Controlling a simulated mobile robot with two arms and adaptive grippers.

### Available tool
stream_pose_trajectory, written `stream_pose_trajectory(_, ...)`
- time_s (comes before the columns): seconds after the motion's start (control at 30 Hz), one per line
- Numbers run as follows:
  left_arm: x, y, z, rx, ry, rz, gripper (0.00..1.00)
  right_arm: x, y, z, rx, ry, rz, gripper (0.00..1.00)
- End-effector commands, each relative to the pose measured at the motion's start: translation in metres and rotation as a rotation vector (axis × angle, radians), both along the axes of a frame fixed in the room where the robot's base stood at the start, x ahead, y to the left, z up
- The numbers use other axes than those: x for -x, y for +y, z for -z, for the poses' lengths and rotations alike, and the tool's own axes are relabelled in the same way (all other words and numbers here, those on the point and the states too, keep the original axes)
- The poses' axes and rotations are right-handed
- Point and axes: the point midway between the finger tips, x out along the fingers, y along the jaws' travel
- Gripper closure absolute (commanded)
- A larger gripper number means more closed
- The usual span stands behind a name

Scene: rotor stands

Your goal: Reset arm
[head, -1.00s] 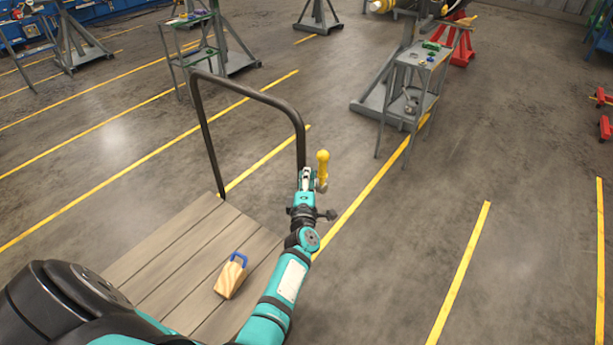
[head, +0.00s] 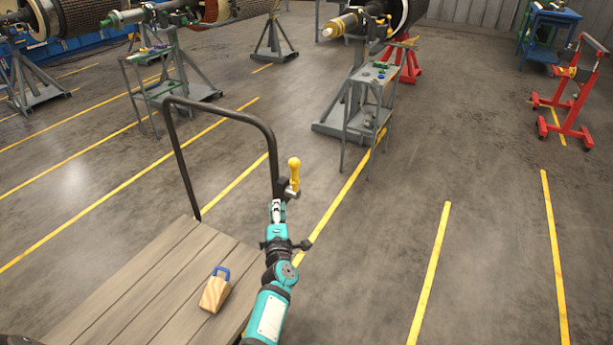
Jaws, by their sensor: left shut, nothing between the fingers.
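My left arm reaches up from the bottom of the head view, and its left gripper (head: 278,208) is shut and empty. It is close to the right post of a cart's dark handle. A yellow knob (head: 294,172) on a small grey piece shows just above and right of the fingertips. I cannot tell whether the gripper touches it. My right gripper is not in view.
The wooden cart (head: 130,290) has a dark handle (head: 220,107) and carries a wooden block (head: 215,292) with a blue loop. A grey stand table (head: 368,82) holds small parts. A red stand (head: 570,95) is far right. Floor on the right is clear.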

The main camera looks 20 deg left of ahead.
Motion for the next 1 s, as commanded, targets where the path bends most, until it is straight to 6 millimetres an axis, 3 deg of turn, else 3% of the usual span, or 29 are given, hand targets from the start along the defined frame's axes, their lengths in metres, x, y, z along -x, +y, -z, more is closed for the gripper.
stream_pose_trajectory(0.17, 0.001, -0.002, 0.005, -0.009, 0.015, 0.007, 1.0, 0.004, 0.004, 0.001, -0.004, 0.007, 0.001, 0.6)
stream_pose_trajectory(0.27, 0.005, -0.014, 0.03, -0.061, 0.091, 0.052, 1.0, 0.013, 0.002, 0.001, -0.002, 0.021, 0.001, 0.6)
stream_pose_trajectory(0.37, 0.018, -0.037, 0.081, -0.17, 0.24, 0.145, 1.0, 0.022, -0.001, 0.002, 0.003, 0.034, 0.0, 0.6)
stream_pose_trajectory(0.47, 0.045, -0.065, 0.145, -0.311, 0.425, 0.274, 1.0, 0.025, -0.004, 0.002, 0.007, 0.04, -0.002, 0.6)
stream_pose_trajectory(0.6, 0.1, -0.098, 0.232, -0.503, 0.664, 0.468, 1.0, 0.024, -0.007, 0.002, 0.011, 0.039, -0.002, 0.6)
stream_pose_trajectory(0.77, 0.185, -0.122, 0.319, -0.702, 0.906, 0.701, 1.0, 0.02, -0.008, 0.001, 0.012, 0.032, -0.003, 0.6)
stream_pose_trajectory(0.9, 0.273, -0.132, 0.381, -0.864, 1.092, 0.916, 1.0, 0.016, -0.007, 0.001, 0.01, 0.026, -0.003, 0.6)
stream_pose_trajectory(1.0, 0.342, -0.132, 0.416, -0.972, 1.211, 1.078, 1.0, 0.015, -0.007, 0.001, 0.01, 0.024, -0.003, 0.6)
